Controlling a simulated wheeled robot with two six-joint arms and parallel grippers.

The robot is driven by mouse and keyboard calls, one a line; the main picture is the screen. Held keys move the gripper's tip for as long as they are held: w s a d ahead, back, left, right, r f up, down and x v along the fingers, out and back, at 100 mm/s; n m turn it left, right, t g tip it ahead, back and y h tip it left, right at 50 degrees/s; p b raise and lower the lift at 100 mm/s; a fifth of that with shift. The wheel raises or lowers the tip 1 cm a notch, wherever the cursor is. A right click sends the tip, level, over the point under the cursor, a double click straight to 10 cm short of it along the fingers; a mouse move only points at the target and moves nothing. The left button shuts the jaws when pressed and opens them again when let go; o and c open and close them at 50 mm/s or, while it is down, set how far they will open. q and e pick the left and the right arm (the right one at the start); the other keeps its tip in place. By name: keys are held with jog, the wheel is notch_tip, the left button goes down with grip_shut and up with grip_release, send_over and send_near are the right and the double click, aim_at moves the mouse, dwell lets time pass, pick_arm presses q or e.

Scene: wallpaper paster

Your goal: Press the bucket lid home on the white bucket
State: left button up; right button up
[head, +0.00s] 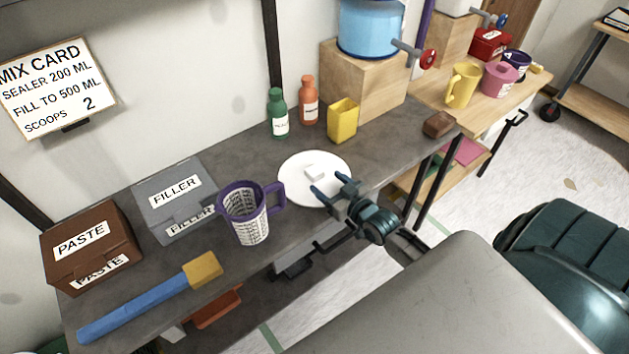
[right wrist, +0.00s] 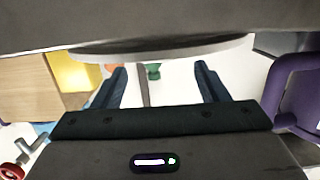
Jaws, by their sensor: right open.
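The white round lid (head: 296,178), with a small white block-shaped grip (head: 316,172) on top, lies flat on the dark bench in the head view. Its rim (right wrist: 160,50) shows edge-on in the right wrist view, which looks upside down. My right gripper (head: 331,188) is open, its two fingers spread over the near right part of the lid; I cannot tell whether they touch it. In the right wrist view, the space between the fingers (right wrist: 160,82) is empty. I cannot make out a white bucket body under the lid. My left gripper is not in view.
A purple measuring jug (head: 248,214) stands close left of the lid. A brown block (head: 438,125) lies right. Bare bench (head: 385,150) lies right of the lid.

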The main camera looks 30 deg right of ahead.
aim_at(320, 176)
jog(key=w+b, duration=0.1)
jog(key=w, duration=0.1)
jog(key=w+f+b, duration=0.1)
jog(key=w, duration=0.1)
jog(key=shift+w+a+f, duration=0.1)
jog(key=shift+w+f, duration=0.05)
jog(key=shift+w, duration=0.35)
jog(key=shift+s, duration=0.1)
jog(key=shift+c, duration=0.2)
jog(key=c, duration=1)
